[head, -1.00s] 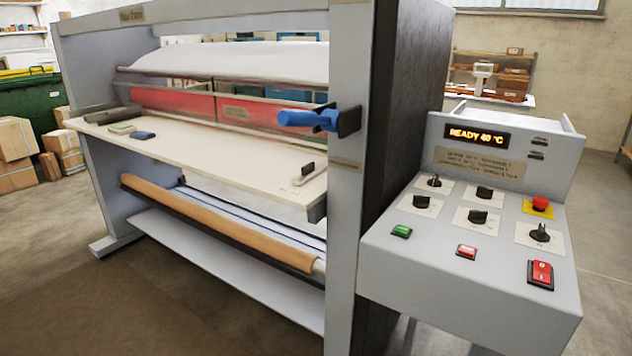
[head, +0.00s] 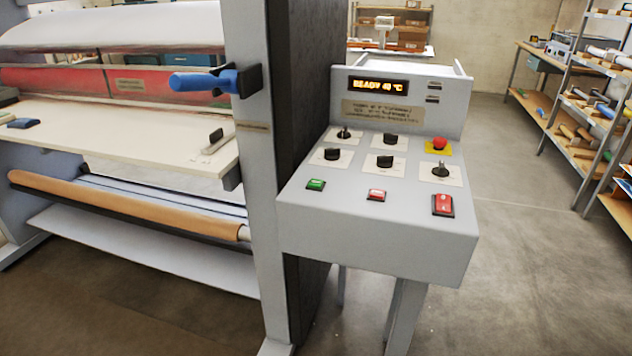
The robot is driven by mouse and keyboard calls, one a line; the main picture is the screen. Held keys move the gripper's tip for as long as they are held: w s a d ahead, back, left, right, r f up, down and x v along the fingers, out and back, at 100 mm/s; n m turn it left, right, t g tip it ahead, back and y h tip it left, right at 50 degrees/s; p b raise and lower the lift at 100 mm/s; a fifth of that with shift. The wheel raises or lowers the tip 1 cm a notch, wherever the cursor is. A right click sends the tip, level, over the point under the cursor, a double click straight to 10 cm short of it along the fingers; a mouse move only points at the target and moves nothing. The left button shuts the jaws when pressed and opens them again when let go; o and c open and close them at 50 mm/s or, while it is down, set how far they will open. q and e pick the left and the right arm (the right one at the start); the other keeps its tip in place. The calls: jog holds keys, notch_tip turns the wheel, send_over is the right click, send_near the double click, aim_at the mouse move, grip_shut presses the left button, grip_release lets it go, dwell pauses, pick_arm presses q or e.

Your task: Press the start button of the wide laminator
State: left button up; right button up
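The wide laminator (head: 257,150) stands at the left and middle, with red rollers (head: 150,85) and a pale feed table (head: 120,135). Its grey control console (head: 370,230) is on its right side. A green button (head: 316,184) sits at the console's front left. A red button (head: 376,195) is to its right, and a larger red rocker switch (head: 442,204) is at the front right. A red mushroom knob on a yellow plate (head: 439,145) is behind that. The display (head: 378,86) reads "READY", then a temperature in °C. Neither gripper is in view.
A blue handle (head: 205,80) sticks out from the laminator's upright. An orange-brown roll (head: 130,205) lies below the feed table. Shelves with rolls (head: 590,115) stand at the right. The floor (head: 530,260) right of the console is clear.

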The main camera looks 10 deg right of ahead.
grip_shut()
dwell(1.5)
